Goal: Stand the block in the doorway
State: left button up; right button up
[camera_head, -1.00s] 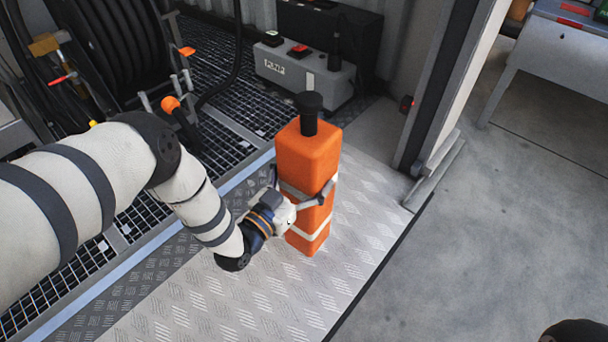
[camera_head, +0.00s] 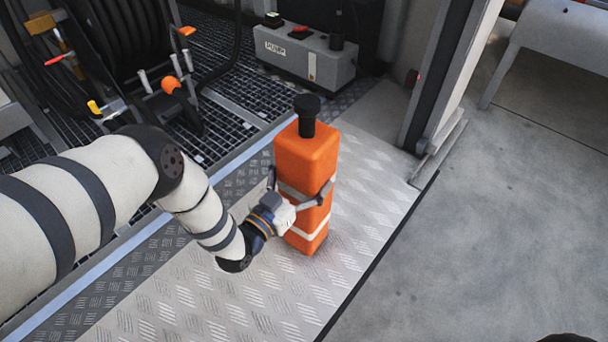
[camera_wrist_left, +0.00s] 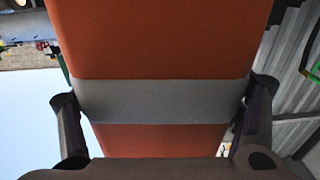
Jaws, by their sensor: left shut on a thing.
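The orange block (camera_head: 306,165) is tall, with pale bands and a black knob on top. It is upright over the light tread plate of the doorway (camera_head: 262,285). My left gripper (camera_head: 302,197) is shut around its middle, one finger on each side. In the left wrist view the block (camera_wrist_left: 160,40) fills the middle, with a grey band between the two fingers of the gripper (camera_wrist_left: 160,105). I cannot tell for sure whether its base touches the plate. My right gripper is not in view.
The door post (camera_head: 436,85) stands behind and right of the block. A grey pump box (camera_head: 303,58) and a hose reel (camera_head: 125,45) are at the back, over dark grating (camera_head: 240,115). Concrete floor (camera_head: 480,235) at the right is clear. A grey table (camera_head: 560,45) stands top right.

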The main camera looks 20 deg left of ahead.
pick_arm(q)
jog(key=shift+f+b, duration=0.4)
jog(key=shift+f, duration=0.15)
jog(key=o, duration=1.8)
